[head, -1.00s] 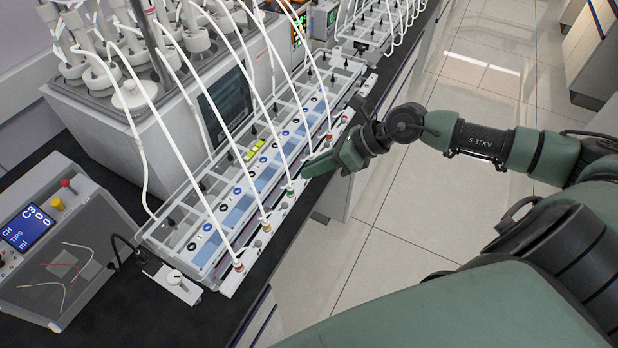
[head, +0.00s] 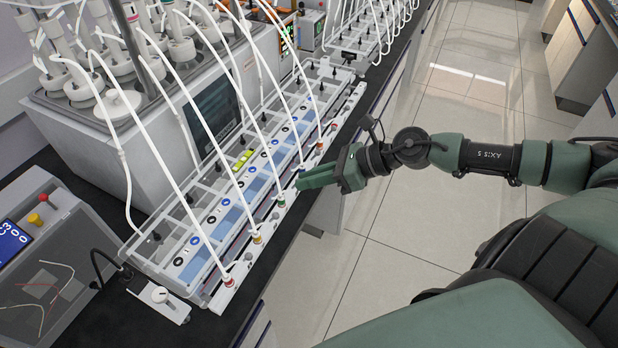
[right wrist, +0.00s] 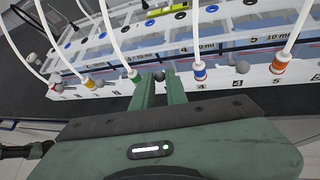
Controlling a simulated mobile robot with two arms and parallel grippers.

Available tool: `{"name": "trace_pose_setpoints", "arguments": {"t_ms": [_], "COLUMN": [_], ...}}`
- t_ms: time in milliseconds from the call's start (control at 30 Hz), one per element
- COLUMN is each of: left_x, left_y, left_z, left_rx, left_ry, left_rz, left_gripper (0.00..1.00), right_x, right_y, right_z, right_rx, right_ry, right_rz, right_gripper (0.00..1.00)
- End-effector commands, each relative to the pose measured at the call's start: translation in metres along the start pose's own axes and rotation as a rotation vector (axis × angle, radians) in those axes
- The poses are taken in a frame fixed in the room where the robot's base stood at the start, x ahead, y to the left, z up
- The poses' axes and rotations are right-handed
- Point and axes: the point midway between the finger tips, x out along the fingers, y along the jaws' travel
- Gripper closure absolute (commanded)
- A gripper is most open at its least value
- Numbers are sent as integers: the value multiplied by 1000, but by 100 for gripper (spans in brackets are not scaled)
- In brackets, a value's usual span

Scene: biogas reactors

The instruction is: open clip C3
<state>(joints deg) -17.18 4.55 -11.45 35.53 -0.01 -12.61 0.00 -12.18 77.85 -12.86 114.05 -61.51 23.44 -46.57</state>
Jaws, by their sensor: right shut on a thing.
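A white rail (head: 340,122) runs along the front of a clear rack, with coloured tube ends and small grey ball knobs. In the right wrist view, the grey knob of clip C3 (right wrist: 160,76) sits just right of the green tube end (right wrist: 133,74), left of the printed 4s. My right gripper (right wrist: 160,88) has its two green fingertips on either side of this knob, shut on it. In the head view, my right gripper (head: 299,183) reaches the rail from the right beside the green tube end (head: 281,202), and its fingers hide the knob. My left gripper is not in view.
White tubes (head: 160,148) arch from the reactor block (head: 150,130) to the rail. A control box (head: 40,235) stands at the left. The floor right of the bench is clear.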

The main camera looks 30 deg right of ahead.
Motion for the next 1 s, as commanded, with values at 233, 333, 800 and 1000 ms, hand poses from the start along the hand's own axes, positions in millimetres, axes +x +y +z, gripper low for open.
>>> {"name": "trace_pose_setpoints", "arguments": {"t_ms": [233,333,800,1000], "left_x": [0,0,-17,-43], "left_y": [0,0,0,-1], "left_z": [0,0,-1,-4], "left_rx": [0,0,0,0], "left_ry": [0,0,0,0], "left_rz": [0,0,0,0], "left_gripper": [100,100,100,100], "right_x": [0,0,-23,-48], "right_y": [-1,0,0,2], "right_z": [1,1,-1,4], "right_rx": [0,0,5,7], "right_ry": [-2,-1,6,0], "right_rz": [-2,-1,-1,0], "right_gripper": [65,65,65,65]}}
